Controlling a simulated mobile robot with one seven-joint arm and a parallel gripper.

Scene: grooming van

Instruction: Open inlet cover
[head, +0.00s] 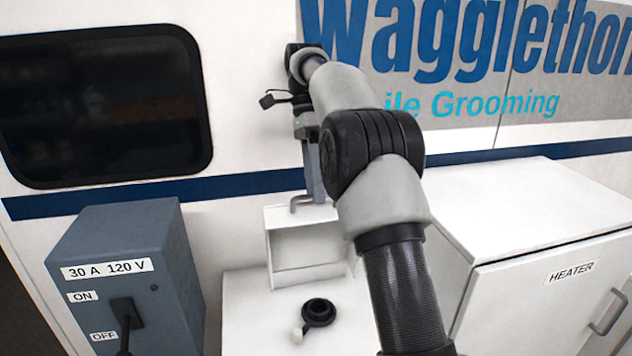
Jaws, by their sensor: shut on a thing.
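The inlet cover (283,242) is a white, shallow, box-like lid. It stands raised at the back of a white housing (250,300), its hollow inner side facing me. My gripper (308,198) points down from above and is shut at the cover's top edge, by a small grey hooked piece.
A blue-grey switch box (125,250) labelled 30 A 120 V, with a black lever (125,312), stands at the left. A white cabinet (545,290) marked HEATER stands at the right. The van wall (240,155) with a dark window (105,105) is behind.

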